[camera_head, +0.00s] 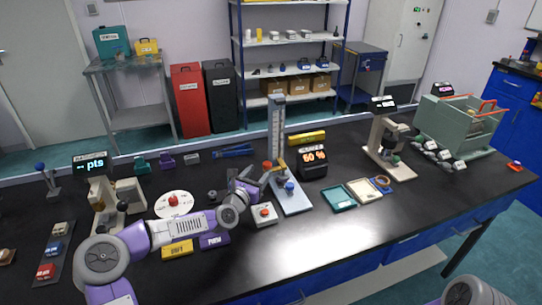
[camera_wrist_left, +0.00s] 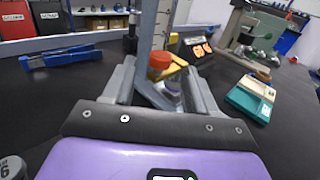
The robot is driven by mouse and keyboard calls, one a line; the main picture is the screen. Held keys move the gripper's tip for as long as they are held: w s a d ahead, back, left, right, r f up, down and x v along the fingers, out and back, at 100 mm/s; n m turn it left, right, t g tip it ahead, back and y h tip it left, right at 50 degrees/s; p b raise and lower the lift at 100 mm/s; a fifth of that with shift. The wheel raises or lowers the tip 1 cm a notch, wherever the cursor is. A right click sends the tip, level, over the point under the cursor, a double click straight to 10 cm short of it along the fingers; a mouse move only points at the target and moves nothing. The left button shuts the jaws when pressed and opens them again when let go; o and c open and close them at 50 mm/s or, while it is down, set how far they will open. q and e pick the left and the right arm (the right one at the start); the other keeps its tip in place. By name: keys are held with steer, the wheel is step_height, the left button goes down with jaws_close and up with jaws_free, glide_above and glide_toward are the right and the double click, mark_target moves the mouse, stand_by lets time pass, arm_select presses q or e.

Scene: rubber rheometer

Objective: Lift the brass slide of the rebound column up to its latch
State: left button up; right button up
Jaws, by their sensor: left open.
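The rebound column (camera_head: 277,125) is a tall grey post with a scale, standing on a pale base plate (camera_head: 293,203). The brass slide (camera_head: 281,164) is low on the post, with a red knob (camera_head: 267,165) beside it; a blue knob (camera_head: 289,187) is on the base. In the left wrist view the brass slide (camera_wrist_left: 177,67) and red knob (camera_wrist_left: 159,61) show between and beyond the fingers. My left gripper (camera_head: 264,178) is open around the line of the knob and looks empty; contact cannot be told. The latch is not clear. My right gripper is out of view.
A small box with a red button (camera_head: 264,214) is in front. Teal and cream trays (camera_head: 339,198) lie to the right. The front right of the bench is clear.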

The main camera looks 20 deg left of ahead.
mark_target(265, 166)
arm_select(q)
steer(key=shift+w+d+b, duration=0.1)
steer(key=shift+w+d, duration=0.15)
steer(key=shift+w, duration=0.8)
steer(key=shift+w+d+b, duration=0.15)
steer(key=shift+w+d, duration=0.05)
steer(key=shift+w, duration=0.9)
steer(key=shift+w+d+b, duration=0.1)
steer(key=shift+w+d, duration=0.15)
steer(key=shift+w, duration=0.8)
jaws_close()
